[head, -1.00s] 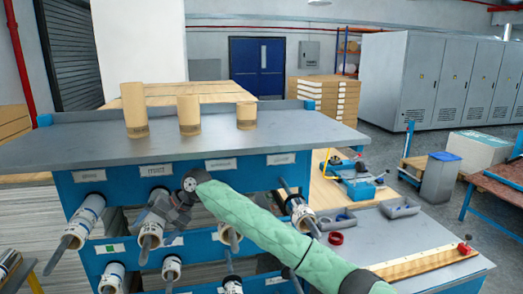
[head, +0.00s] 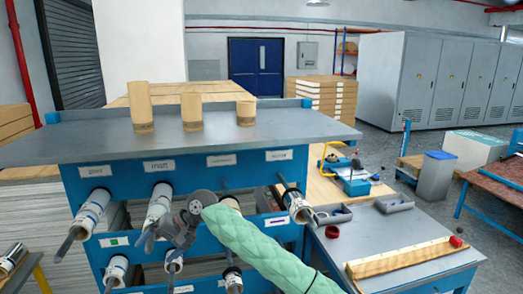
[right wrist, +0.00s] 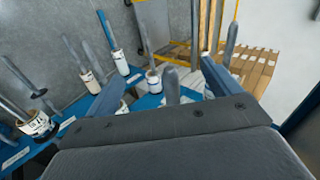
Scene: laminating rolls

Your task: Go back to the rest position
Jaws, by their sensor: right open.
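My right gripper (head: 168,240), on the green-sleeved arm, is in front of the blue roll rack (head: 120,188). It overlaps the lower end of the roll under the "matt" label (head: 158,204); whether they touch cannot be told. In the right wrist view its two fingers (right wrist: 163,88) stand wide apart with no roll held between them. A roll on a peg (right wrist: 153,80) shows beyond the fingers. Another roll (head: 92,212) hangs at the left of the rack and one (head: 297,206) at the right. My left gripper is out of view.
Three tan cylinders (head: 191,112) stand on the rack's grey top (head: 270,130). Rolls and pegs stick out toward me around the right gripper. A side table (head: 380,240) at the right holds a wooden rule (head: 405,258), a red ring (head: 332,232) and grey trays (head: 394,203).

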